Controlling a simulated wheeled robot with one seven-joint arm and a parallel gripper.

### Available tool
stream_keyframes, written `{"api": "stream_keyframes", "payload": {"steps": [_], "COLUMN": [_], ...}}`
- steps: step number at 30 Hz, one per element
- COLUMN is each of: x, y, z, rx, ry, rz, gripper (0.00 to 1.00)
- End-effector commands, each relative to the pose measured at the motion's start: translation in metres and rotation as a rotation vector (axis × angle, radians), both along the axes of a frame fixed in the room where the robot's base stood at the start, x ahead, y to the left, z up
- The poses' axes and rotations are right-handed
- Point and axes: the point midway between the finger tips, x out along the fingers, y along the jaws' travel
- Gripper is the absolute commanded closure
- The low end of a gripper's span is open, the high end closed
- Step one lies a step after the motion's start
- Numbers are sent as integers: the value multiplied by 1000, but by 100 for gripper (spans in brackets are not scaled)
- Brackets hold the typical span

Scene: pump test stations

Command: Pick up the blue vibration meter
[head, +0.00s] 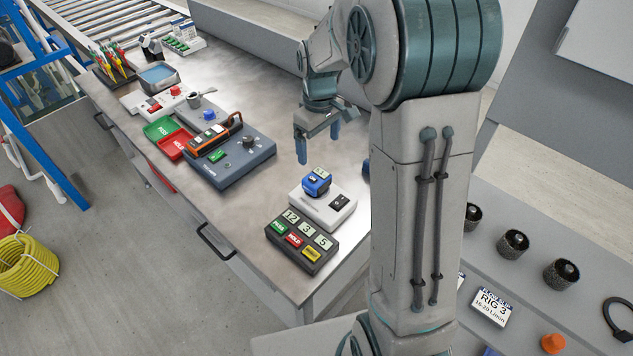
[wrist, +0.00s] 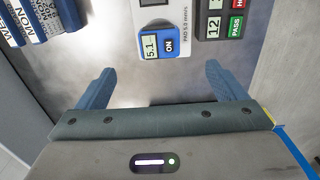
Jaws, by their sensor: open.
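The blue vibration meter (head: 316,184) sits on a white pad unit (head: 312,208) near the right end of the bench, in the head view. In the wrist view the meter (wrist: 163,43) shows a display reading 5.1 and a dark blue ON label, and the pad (wrist: 181,14) is printed "PAD 5.0 mm/s". My gripper (head: 318,143) is open and empty, above the bench and apart from the meter, a little behind it in the head view. In the wrist view the meter is beyond the gap between my two blue fingers (wrist: 158,86).
A dark block with numbered and coloured tiles (head: 301,241) stands just in front of the pad. A grey-blue tester with an orange device (head: 218,142) lies to the left. Blue labelled items (wrist: 40,20) stand at the wrist view's upper left. Bare bench top lies between tester and pad.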

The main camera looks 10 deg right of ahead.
Motion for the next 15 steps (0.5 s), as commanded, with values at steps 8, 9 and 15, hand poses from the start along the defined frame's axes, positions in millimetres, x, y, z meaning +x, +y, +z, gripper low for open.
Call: {"api": "stream_keyframes", "payload": {"steps": [8,9,15], "x": [-1,-1,0], "y": [0,0,0], "z": [-54,-60,-77], "rx": [0,0,0], "ry": [6,6,1], "rz": [0,0,0], "gripper": [9,9,9]}}
